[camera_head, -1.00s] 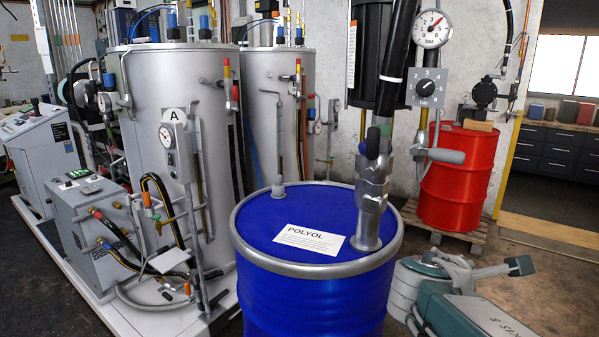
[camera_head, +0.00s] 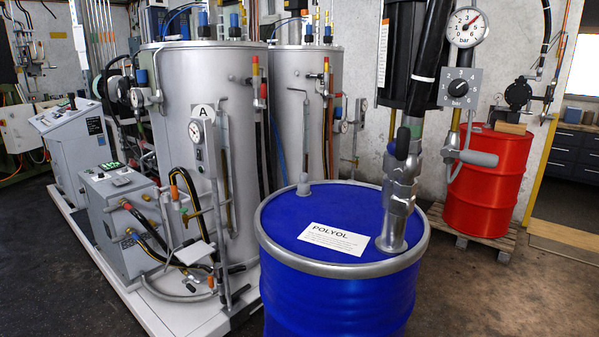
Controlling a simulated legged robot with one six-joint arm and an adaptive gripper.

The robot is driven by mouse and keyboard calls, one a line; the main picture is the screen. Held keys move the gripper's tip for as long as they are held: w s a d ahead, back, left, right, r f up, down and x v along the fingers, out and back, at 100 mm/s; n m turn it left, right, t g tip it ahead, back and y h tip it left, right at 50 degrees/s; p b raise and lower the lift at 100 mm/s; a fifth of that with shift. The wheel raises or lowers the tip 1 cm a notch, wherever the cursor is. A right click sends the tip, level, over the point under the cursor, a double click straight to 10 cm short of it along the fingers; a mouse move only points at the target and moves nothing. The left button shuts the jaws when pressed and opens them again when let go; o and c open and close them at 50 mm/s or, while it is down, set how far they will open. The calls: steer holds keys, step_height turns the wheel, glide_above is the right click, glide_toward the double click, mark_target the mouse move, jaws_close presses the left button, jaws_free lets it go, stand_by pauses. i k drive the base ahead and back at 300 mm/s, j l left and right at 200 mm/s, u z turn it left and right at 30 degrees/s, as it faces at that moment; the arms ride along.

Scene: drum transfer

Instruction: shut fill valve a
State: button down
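The silver tank marked A (camera_head: 203,85) stands left of centre, with a round gauge and a label plate (camera_head: 201,112) on its front. A valve with a red handle (camera_head: 263,90) sits on a pipe at the tank's right side, under a red and yellow fitting (camera_head: 255,66). A small orange-handled valve (camera_head: 173,191) is on the pipework low at the tank's front. I cannot tell which of these is fill valve A, or whether it is open or shut. My gripper is not in view.
A blue POLYOL drum (camera_head: 330,292) with a pump fitting (camera_head: 400,195) stands in the foreground, right of tank A. A second silver tank (camera_head: 291,90) is behind. A grey control box (camera_head: 118,215) stands left. A red drum (camera_head: 488,180) sits on a pallet. Dark floor is clear at lower left.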

mark_target(263, 86)
steer(key=i+l+z, duration=0.15)
steer(key=l, duration=0.25)
steer(key=i+l+z, duration=0.15)
steer(key=l, duration=0.25)
steer(key=i+l+z, duration=0.2)
steer(key=l, duration=0.2)
steer(key=i+l+z, duration=0.15)
steer(key=l, duration=0.2)
steer(key=i+l+z, duration=0.15)
steer(key=i, duration=0.3)
steer(key=i+l+z, duration=0.15)
steer(key=i, duration=0.35)
steer(key=i+l+z, duration=0.2)
steer(key=i, duration=0.25)
steer(key=i+u, duration=0.2)
steer(key=i, duration=0.5)
steer(key=i+l+u, duration=0.25)
steer(key=i, duration=0.45)
steer(key=i+j+u, duration=0.2)
steer(key=i+u, duration=0.65)
steer(key=i, duration=0.25)
steer(key=i+l+u, duration=0.25)
steer(key=i+u, duration=0.2)
steer(key=i+j+u, duration=0.15)
steer(key=i+u, duration=1)
steer(key=i+l+u, duration=0.15)
steer(key=u, duration=0.25)
steer(key=i, duration=0.05)
